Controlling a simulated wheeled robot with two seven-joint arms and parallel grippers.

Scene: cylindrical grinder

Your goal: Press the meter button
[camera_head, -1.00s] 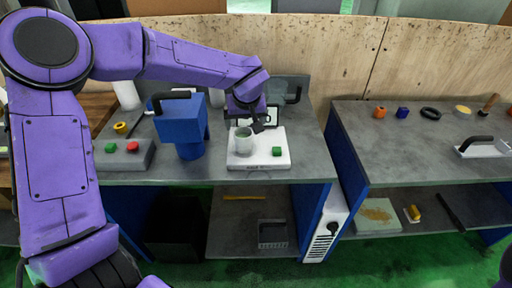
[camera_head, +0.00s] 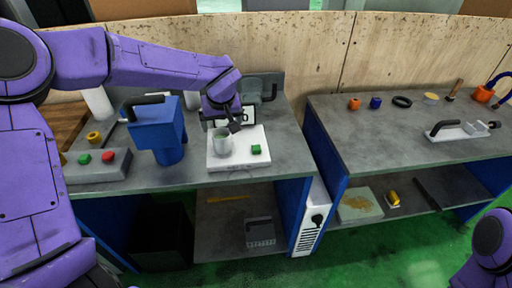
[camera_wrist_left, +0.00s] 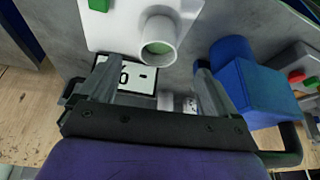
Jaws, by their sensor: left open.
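The meter is a white flat box (camera_head: 238,161) on the left bench, with a green button (camera_head: 256,149) on its right side and a grey cup (camera_head: 222,145) standing on it. Its display (camera_head: 246,115) stands at its back and is partly hidden by my left gripper. My left gripper (camera_head: 234,126) is open and empty above the back of the meter, behind the cup and left of the button. In the left wrist view, the cup (camera_wrist_left: 158,38) lies just beyond the open fingers (camera_wrist_left: 152,78), and the green button (camera_wrist_left: 99,5) is at the top edge. My right gripper is not in view.
A blue machine (camera_head: 158,135) stands left of the meter, and a grey box with green and red buttons (camera_head: 97,166) is farther left. A second bench (camera_head: 390,145) with small parts stands to the right, across a gap. Bare bench top lies right of the meter.

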